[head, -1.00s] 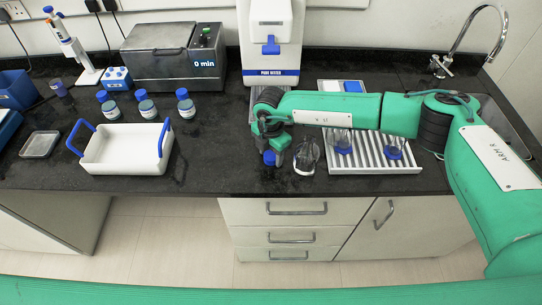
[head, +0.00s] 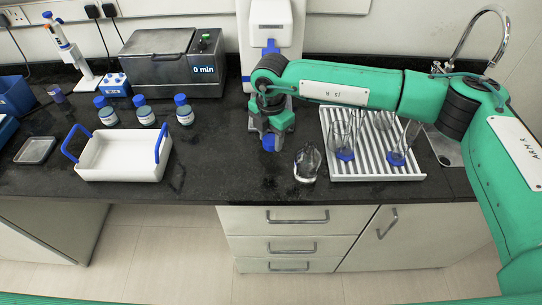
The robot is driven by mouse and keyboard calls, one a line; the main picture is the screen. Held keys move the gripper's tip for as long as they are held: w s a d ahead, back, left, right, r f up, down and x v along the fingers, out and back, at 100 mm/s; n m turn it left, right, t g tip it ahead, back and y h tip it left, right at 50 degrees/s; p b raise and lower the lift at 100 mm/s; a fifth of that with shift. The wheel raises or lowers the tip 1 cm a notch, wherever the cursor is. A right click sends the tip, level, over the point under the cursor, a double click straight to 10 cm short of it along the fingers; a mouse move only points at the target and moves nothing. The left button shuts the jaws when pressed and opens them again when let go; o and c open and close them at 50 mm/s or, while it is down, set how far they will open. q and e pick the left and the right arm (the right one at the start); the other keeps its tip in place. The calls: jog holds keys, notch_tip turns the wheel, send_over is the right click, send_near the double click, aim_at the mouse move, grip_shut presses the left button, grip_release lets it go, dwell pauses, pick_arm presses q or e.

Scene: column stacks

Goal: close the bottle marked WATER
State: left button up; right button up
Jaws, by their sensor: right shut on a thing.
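A clear, rounded glass bottle (head: 307,164) stands on the black bench in front of the drying rack's left side. No cap shows on it, and I cannot read any marking. My right gripper (head: 269,135) is shut on a blue cap (head: 268,144), held to the left of and behind the glass bottle, apart from it. The gripper hides part of the cap. Three bottles with blue caps, a left one (head: 106,112), a middle one (head: 145,113) and a right one (head: 184,112), stand behind the white tray; their labels are too small to read. My left gripper is out of view.
A white tray (head: 120,172) with blue handles stands at left. A ribbed white rack (head: 375,168) holds glassware close to the right of the clear bottle. A metal bath (head: 172,72) and a white dispenser (head: 270,22) stand behind. Bench between tray and bottle is clear.

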aim_at(271, 139)
pick_arm(q)
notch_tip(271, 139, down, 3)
jog(key=shift+b, duration=1.15)
pick_arm(e)
notch_tip(271, 139, up, 10)
jog(key=shift+r, duration=0.25)
